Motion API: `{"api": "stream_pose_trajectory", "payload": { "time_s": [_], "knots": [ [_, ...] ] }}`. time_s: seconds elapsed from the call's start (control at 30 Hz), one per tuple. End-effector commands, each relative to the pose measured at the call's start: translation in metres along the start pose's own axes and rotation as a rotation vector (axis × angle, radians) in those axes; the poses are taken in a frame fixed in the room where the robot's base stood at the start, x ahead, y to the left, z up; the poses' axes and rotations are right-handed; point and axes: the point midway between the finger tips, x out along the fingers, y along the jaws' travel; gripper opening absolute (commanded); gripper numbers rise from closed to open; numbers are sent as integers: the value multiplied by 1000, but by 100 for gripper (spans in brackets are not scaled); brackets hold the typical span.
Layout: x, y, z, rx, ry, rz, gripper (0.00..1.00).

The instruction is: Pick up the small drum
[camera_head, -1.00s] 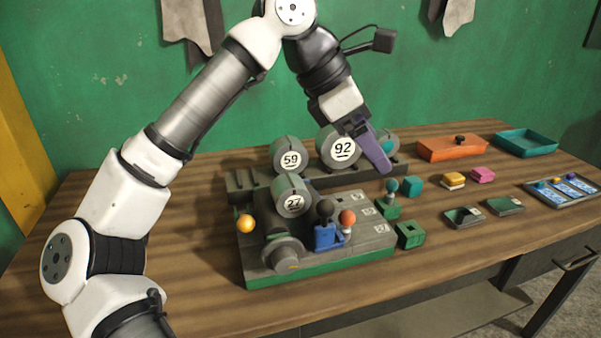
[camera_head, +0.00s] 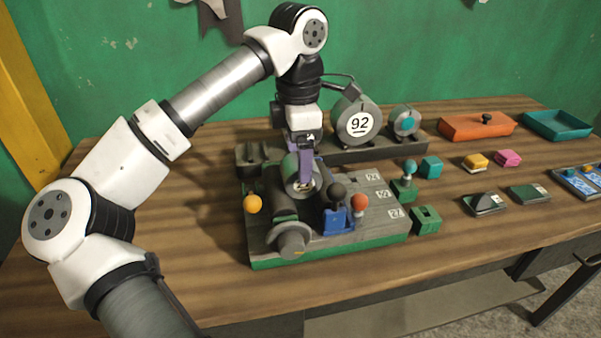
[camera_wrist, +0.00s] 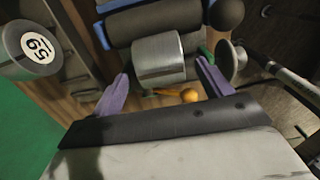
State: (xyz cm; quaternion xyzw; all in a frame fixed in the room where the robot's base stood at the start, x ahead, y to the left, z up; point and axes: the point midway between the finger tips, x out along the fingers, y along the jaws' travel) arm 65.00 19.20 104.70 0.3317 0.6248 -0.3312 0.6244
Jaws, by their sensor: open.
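A grey metal drum (camera_wrist: 158,60) lies between my fingers in the wrist view, with a gap at each side. My gripper (camera_wrist: 163,72) has two purple fingers, open and pointing down, one on each side of the drum.
The larger drum 92 (camera_head: 358,122) and a teal-faced drum (camera_head: 405,122) stand on the dark rack behind. The blue lever block (camera_head: 337,219), orange knob (camera_head: 359,204) and yellow ball (camera_head: 253,204) are close by. An orange box (camera_head: 470,127) and teal tray (camera_head: 560,125) stand farther right.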

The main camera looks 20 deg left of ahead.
Motion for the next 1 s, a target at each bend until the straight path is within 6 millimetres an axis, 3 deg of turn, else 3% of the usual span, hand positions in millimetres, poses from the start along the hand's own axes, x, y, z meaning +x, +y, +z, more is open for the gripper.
{"api": "stream_pose_trajectory", "payload": {
  "time_s": [0.33, 0.63, 1.0],
  "knots": [
    [44, -2, 2, 1, -2, -2, 78],
    [52, -2, 2, 1, -1, 0, 78],
    [51, -2, 3, 1, -1, 0, 31]
  ]
}}
